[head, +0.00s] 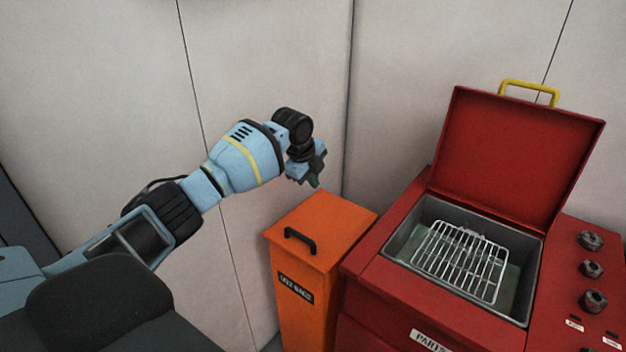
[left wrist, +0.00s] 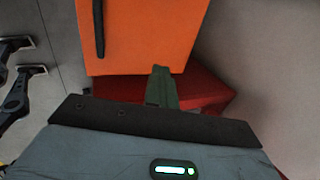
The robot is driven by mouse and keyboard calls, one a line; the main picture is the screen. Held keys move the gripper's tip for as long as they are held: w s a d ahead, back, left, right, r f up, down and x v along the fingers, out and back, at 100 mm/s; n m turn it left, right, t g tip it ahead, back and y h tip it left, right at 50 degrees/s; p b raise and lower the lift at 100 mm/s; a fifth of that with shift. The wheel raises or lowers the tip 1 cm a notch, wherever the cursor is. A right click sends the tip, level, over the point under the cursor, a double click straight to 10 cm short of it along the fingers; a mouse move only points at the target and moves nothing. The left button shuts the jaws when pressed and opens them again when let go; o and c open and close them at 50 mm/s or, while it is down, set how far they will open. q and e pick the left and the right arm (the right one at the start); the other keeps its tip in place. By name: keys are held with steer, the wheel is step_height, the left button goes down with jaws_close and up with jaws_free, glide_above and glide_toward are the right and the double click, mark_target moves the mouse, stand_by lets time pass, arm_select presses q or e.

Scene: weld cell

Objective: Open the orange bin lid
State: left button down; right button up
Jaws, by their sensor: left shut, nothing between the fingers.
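The orange bin (head: 306,296) stands left of the red parts washer. Its orange lid (head: 325,229) lies flat and closed on top, with a black handle (head: 300,240) near the left front edge. In the left wrist view the orange lid (left wrist: 150,40) fills the top middle, with its black handle (left wrist: 99,28) at its left side. My left gripper (head: 314,183) is above the lid's back part, apart from it and from the handle. Its green fingers (left wrist: 161,87) are together with nothing between them. My right gripper is in neither view.
The red parts washer (head: 372,275) stands close beside the bin on the right. Its lid (head: 515,150) is raised, and a wire rack (head: 460,258) sits in its basin. Pale wall panels (head: 270,60) rise close behind the bin.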

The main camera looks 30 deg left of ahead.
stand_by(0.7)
arm_select(q)
steer(key=c, duration=1.4)
jaws_free()
steer(key=v, duration=0.7)
steer(key=shift+r+p, duration=0.35)
steer(key=shift+p, duration=0.05)
steer(key=shift+s, duration=0.15)
